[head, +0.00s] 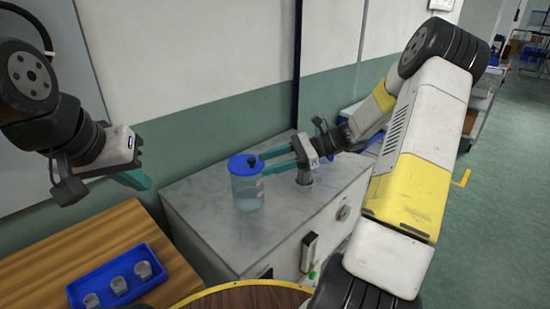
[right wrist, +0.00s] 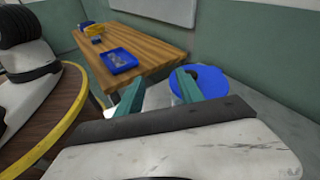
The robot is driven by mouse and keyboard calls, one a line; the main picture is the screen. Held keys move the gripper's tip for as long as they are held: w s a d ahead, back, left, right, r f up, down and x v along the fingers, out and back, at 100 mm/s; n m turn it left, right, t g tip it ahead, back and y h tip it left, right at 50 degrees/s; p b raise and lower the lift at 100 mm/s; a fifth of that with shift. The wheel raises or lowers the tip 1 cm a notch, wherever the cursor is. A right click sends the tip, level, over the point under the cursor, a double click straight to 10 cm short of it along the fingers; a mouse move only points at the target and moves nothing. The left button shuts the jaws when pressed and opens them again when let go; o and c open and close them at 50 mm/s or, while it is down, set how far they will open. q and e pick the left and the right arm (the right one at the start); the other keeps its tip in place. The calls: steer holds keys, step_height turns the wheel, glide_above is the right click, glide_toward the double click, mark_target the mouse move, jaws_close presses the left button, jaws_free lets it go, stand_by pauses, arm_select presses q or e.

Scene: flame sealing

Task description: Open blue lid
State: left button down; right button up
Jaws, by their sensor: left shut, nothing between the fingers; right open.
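A clear jar (head: 247,192) with a blue lid (head: 240,166) stands upright on a grey metal cabinet top. The lid sits on the jar and has a dark knob (head: 253,161). My right gripper (head: 263,163) is open, with its two green fingers at the lid's right edge; I cannot tell if they touch it. In the right wrist view the lid (right wrist: 211,80) shows beyond the right-hand finger, and the space between the fingertips (right wrist: 158,86) looks empty. My left gripper (head: 143,181) is shut and empty in the air, left of the jar.
A wooden table (head: 92,235) at lower left bears a blue tray (head: 105,297) with 3 small cups. A wall stands behind.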

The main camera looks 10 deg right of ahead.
steer(key=s+a+r+n+h, duration=0.1)
steer(key=s+r+n+h, duration=0.6)
steer(key=s, duration=0.5)
steer(key=shift+s+a+r+n+h, duration=0.2)
steer(key=shift+s+a+n+h, duration=0.1)
steer(key=shift+n+h, duration=1.3)
